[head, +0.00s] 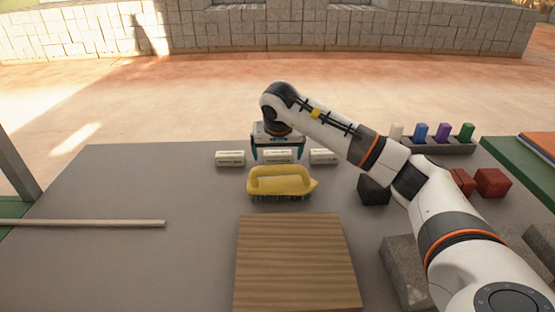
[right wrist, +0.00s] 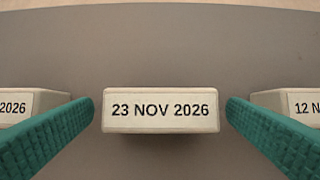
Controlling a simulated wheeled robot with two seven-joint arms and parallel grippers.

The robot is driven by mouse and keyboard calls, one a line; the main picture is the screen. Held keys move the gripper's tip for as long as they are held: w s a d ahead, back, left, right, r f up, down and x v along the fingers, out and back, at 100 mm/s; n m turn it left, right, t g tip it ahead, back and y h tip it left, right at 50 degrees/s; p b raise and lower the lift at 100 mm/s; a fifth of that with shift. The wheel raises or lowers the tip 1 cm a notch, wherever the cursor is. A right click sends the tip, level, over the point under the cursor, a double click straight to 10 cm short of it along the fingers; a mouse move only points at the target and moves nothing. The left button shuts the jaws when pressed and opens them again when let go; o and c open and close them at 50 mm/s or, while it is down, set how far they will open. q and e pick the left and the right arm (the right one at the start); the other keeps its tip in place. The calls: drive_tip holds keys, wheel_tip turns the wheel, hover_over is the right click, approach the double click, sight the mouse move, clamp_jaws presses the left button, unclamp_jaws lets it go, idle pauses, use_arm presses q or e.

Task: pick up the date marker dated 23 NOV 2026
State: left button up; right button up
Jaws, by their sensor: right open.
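The date marker dated 23 NOV 2026 is a small cream block (right wrist: 160,111), its text facing me in the right wrist view. In the head view it is the middle one (head: 277,156) of a row of three markers on the grey table. My right gripper (head: 278,158) is above it, pointing down. In the right wrist view its green fingers (right wrist: 160,118) are open, one on each side of the marker, with a gap on both sides. My left gripper is not in view.
Cream markers flank it, the left one (head: 230,158) and the right one (head: 323,157), close to the fingers. A yellow brush (head: 280,181) lies in front, then a wooden board (head: 296,262). Dark and red blocks (head: 491,183) and a rack of coloured pieces (head: 440,146) stand to the right.

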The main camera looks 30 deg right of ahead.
drive_tip(key=shift+w+d+f, duration=0.15)
drive_tip(key=shift+f, duration=0.3)
drive_tip(key=shift+c, duration=0.2)
drive_tip(key=shift+r, duration=0.1)
drive_tip(key=c, duration=1)
